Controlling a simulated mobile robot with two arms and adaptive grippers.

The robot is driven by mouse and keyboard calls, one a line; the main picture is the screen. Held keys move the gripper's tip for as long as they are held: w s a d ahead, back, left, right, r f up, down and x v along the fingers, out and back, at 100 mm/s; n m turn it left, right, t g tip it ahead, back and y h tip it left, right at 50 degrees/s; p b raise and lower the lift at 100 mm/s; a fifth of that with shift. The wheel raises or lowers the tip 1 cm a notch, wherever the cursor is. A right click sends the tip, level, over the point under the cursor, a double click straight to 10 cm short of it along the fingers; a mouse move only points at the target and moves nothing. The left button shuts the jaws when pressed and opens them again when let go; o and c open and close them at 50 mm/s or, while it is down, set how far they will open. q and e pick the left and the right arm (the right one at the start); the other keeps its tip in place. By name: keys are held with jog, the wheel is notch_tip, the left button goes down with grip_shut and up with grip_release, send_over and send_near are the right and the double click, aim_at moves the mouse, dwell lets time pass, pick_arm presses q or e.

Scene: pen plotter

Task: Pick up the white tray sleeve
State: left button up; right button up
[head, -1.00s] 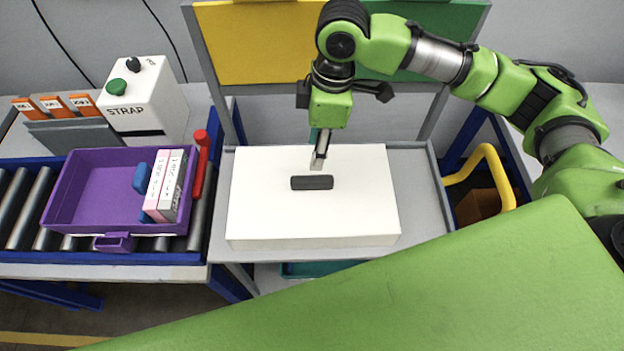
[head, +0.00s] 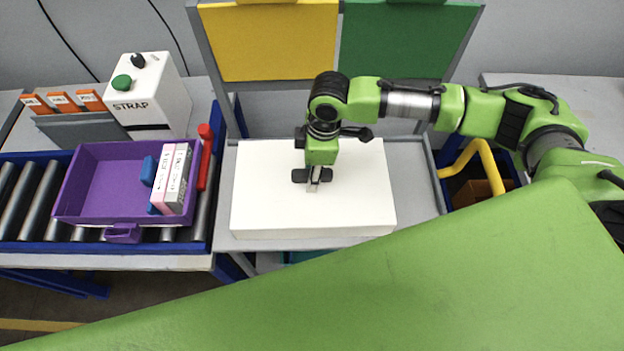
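The white tray sleeve (head: 270,205) is a broad white box lying on the grey bench, with a short black handle (head: 299,175) on its top. My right gripper (head: 313,184) is at the handle, pointing down. A grey finger shows in front of the middle of the handle, and the two handle ends stick out on either side. Whether the fingers are closed on the handle is hidden by the angle. The sleeve rests on the bench. My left gripper is not in view.
A purple tray (head: 110,185) with boxes in it stands on the roller conveyor (head: 40,205) at the left, with a red handle (head: 204,155) beside it. A white STRAP machine (head: 150,97) stands behind. Yellow (head: 270,45) and green (head: 405,45) panels rise behind the bench.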

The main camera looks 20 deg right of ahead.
grip_shut()
jog(key=shift+r, duration=0.15)
